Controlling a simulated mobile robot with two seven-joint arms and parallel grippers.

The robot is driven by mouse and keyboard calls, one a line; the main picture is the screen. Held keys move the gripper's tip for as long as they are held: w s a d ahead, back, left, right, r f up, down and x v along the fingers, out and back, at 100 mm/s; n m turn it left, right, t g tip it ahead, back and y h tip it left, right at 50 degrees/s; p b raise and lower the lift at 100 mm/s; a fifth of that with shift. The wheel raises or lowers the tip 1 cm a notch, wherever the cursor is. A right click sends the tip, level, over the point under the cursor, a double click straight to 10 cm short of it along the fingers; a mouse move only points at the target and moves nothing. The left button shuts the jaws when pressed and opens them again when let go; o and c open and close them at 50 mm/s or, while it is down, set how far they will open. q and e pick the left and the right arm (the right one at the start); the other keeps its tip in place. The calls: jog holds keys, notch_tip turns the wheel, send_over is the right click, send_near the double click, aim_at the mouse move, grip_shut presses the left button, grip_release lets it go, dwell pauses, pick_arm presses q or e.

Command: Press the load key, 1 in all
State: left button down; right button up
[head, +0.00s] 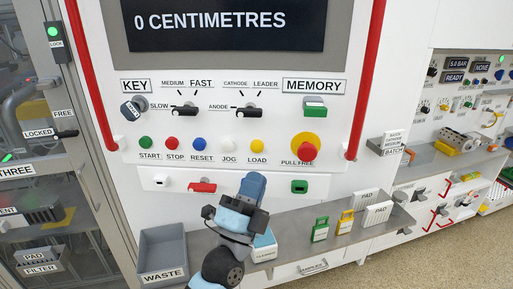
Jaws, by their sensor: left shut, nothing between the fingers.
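The load key is a round yellow button (257,146) above the printed word LOAD on the white panel, at the right end of a row of coloured keys. My left arm comes up from the bottom in front of the panel. My left gripper (253,185) is just below the load key in the picture, shut and empty. Its fingertips are hard to make out, and I cannot tell how far it is from the panel. The load key is in full view. My right gripper is not in view.
Green START (145,143), red STOP (172,143), blue RESET (199,144) and white JOG (228,145) keys are left of LOAD. A red PULL FREE knob (306,152) stands out at right. Below are a grey WASTE bin (163,241) and a shelf (293,252). The display reads 0 CENTIMETRES.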

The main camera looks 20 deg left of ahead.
aim_at(257, 146)
pick_arm(q)
jog(key=shift+w+a+b, duration=0.3)
jog(key=shift+w+a, duration=0.05)
jog(key=shift+w, duration=1.1)
jog(key=shift+w+a+b, duration=0.3)
jog(key=shift+w+a, duration=0.1)
jog(key=shift+w, duration=1)
jog(key=shift+w+a+b, duration=0.3)
jog(key=shift+w+a, duration=0.05)
jog(key=shift+w, duration=1.1)
jog(key=shift+w, duration=0.15)
jog(key=shift+w+a, duration=0.1)
jog(key=shift+w, duration=0.2)
jog(key=shift+w+a, duration=0.1)
jog(key=shift+w, duration=0.3)
jog(key=shift+s+p, duration=0.1)
jog(key=shift+p, duration=0.2)
jog(key=shift+s+d+p, duration=0.2)
jog(key=shift+s+p, duration=0.1)
jog(key=shift+s, duration=0.45)
